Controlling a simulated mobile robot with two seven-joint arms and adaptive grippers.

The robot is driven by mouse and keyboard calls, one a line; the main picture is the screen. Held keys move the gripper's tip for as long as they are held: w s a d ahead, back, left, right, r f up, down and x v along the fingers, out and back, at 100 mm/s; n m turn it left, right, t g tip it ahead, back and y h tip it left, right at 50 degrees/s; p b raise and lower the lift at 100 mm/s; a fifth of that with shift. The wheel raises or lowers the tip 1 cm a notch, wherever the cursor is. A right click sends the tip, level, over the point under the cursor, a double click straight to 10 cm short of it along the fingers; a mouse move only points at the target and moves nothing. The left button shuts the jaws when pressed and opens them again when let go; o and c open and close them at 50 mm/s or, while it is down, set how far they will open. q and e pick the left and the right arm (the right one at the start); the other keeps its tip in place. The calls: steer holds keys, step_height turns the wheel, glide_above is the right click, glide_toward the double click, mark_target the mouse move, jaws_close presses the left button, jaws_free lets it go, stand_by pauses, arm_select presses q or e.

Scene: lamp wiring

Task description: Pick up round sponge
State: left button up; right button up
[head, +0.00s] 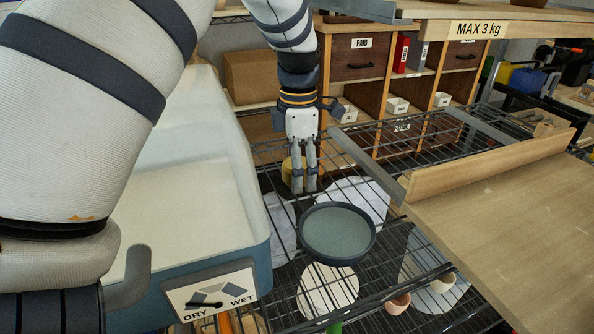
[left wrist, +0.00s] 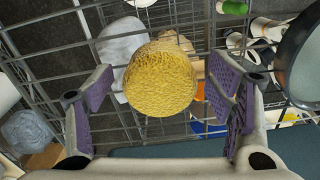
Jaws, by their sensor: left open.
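The round sponge (left wrist: 160,78) is yellow and porous. In the left wrist view it lies between the two spread fingers of my left gripper (left wrist: 160,115), with gaps on both sides. In the head view the sponge (head: 287,172) shows partly behind my left gripper (head: 303,183), which points down at the wire rack. My left gripper is open and I see no finger touching the sponge. My right gripper is in neither view.
A round dark-rimmed pan (head: 337,232) sits on the wire shelf (head: 385,272) close to the gripper. A large tub marked DRY and WET (head: 190,215) stands to the left. A wooden board (head: 500,215) lies on the right. Small pots (head: 398,303) show below.

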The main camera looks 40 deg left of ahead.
arm_select(q)
steer(key=c, duration=1)
steer(key=shift+c, duration=0.2)
